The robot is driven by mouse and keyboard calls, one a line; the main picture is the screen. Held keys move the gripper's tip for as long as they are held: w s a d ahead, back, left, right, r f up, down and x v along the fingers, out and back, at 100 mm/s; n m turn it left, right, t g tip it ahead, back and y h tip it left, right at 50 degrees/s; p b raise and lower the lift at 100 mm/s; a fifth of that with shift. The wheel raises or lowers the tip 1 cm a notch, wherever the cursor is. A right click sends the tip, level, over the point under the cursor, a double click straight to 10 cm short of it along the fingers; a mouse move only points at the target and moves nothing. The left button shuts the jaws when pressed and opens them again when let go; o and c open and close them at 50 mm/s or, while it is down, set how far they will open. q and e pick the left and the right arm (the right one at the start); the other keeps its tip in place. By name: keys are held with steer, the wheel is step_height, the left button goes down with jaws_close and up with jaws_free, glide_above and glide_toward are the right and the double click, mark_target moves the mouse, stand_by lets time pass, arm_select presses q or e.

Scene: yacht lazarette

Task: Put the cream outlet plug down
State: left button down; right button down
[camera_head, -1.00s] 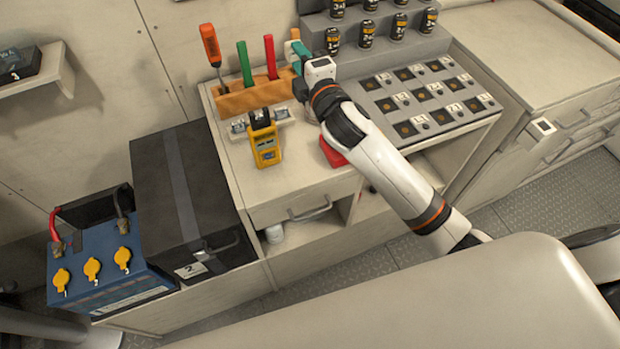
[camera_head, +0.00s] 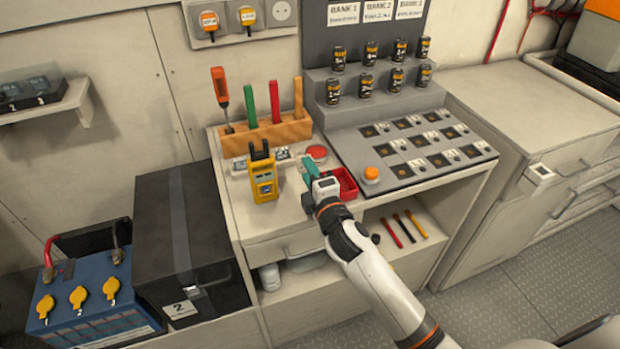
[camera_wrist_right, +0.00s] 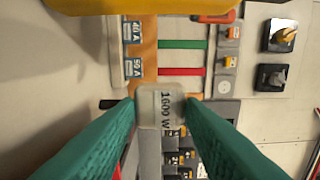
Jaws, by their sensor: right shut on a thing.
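My right gripper (camera_head: 310,178) has green fingers and is over the counter, left of a small red tray (camera_head: 343,184). In the right wrist view, its fingers (camera_wrist_right: 161,108) are shut on a small cream block marked "1600 W" (camera_wrist_right: 160,97), which appears to be the cream outlet plug. I cannot tell whether the plug touches the counter (camera_head: 281,210). My left gripper is not in view.
A yellow meter (camera_head: 264,180) stands left of the gripper. Behind are a wooden tool rack (camera_head: 268,134) and a red button (camera_head: 317,152). A sloped switch panel (camera_head: 415,143) is on the right.

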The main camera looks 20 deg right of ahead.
steer(key=shift+f, duration=0.4)
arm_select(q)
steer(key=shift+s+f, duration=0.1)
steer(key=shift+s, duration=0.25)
arm_select(e)
steer(key=shift+f+b, duration=0.45)
steer(key=shift+f, duration=0.2)
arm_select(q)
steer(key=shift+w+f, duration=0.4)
arm_select(e)
steer(key=c, duration=0.9)
jaws_free()
steer(key=shift+c, duration=0.2)
